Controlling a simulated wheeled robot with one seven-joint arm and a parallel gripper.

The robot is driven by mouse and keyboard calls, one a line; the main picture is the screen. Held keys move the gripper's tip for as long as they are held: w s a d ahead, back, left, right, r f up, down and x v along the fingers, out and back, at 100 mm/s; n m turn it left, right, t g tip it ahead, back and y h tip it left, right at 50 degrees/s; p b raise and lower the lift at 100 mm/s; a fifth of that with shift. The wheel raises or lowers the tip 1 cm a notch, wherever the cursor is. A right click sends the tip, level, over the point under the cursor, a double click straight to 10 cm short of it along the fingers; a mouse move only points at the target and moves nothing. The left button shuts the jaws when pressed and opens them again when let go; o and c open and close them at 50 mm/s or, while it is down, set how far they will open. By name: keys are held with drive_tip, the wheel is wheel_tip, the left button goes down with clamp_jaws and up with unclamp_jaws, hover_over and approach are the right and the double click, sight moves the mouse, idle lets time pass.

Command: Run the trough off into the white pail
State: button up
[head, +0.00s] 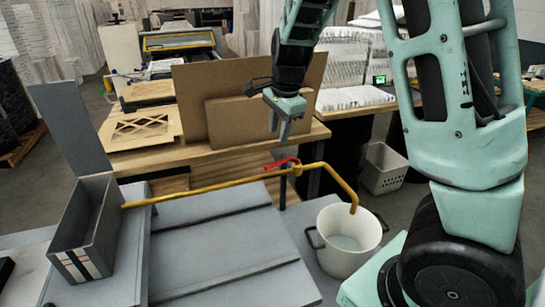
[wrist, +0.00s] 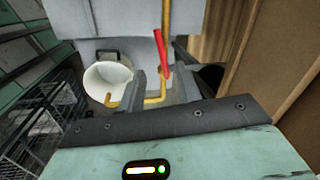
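The trough (head: 72,238) is a grey open box at the left; its inside is mostly hidden. A yellow pipe (head: 215,186) runs from it to a downturned spout (head: 354,205) over the white pail (head: 330,262). A pale grey surface shows inside the pail; I cannot tell if it is liquid. A red valve handle (head: 281,163) lies roughly along the pipe near its bend. My gripper (head: 280,137) points down above the handle, apart from it. In the wrist view my gripper (wrist: 165,80) has its fingers apart, with the red handle (wrist: 161,48) seen beyond the gap and the pail (wrist: 98,80) to the left.
A wooden workbench (head: 190,150) with upright brown boards (head: 243,85) stands right behind my gripper. Grey flat panels (head: 215,245) lie under the pipe. A white basket (head: 384,168) stands on the floor behind the pail. A tall grey panel (head: 68,125) rises behind the trough.

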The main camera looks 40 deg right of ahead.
sight(274, 165)
drive_tip(key=f, duration=0.3)
drive_tip(key=w+f, duration=0.1)
drive_tip(key=f, duration=0.3)
drive_tip(key=w+f, duration=0.1)
drive_tip(key=f, duration=0.2)
drive_tip(key=shift+f, duration=0.35)
clamp_jaws()
